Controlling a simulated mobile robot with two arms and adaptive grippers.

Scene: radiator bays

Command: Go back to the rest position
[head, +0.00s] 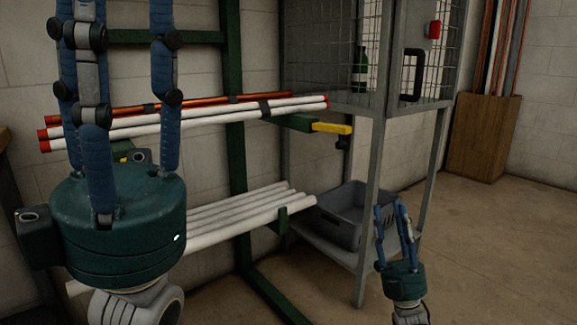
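My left gripper (122,45) is large and close at the left, pointing up. Its blue fingers stand apart with nothing between them, and their tips run out of the top of the head view. It hides part of the pipe rack behind it. My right gripper (390,208) is smaller, at the lower right, and also points up. Its fingers are apart and empty, in front of the shelf unit's lower right side. Neither gripper is seen holding anything.
A green rack (233,150) bears red-capped white pipes (215,120), with bare white pipes (235,217) below. A grey mesh cabinet (372,170) holds a green bottle (360,72) and, lower down, a grey crate (340,225). A wooden box (482,140) stands back right. Floor at right is clear.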

